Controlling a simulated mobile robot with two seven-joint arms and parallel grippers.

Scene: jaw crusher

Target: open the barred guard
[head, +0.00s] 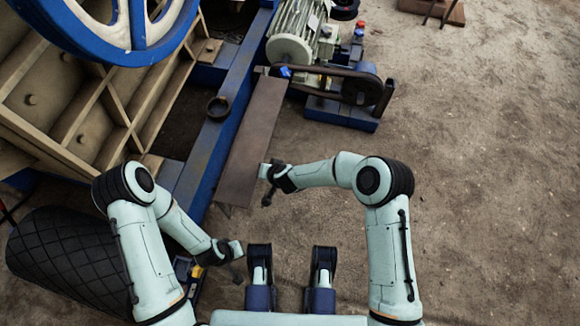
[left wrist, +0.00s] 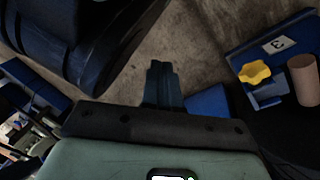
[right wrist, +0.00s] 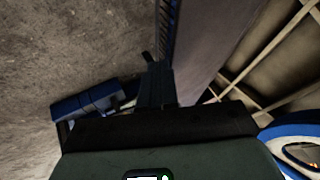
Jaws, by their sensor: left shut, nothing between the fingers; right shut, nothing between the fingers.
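A long brown metal plate (head: 250,145) runs beside the blue machine frame in the head view. In the right wrist view, a row of dark bars (right wrist: 168,28) stands along the edge of a grey-brown panel (right wrist: 210,40); this looks like the barred guard, seen edge-on. The bars hardly show in the head view. My right gripper (head: 267,198) is shut and empty, just right of the plate's near end. Its fingers (right wrist: 155,82) point along the barred side.
A blue-and-white flywheel (head: 120,30) and ribbed crusher body (head: 60,110) fill the left. A motor (head: 300,32) and a belt drive (head: 345,85) stand beyond the plate. A yellow knob (left wrist: 255,72) shows in the left wrist view. Bare ground lies right.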

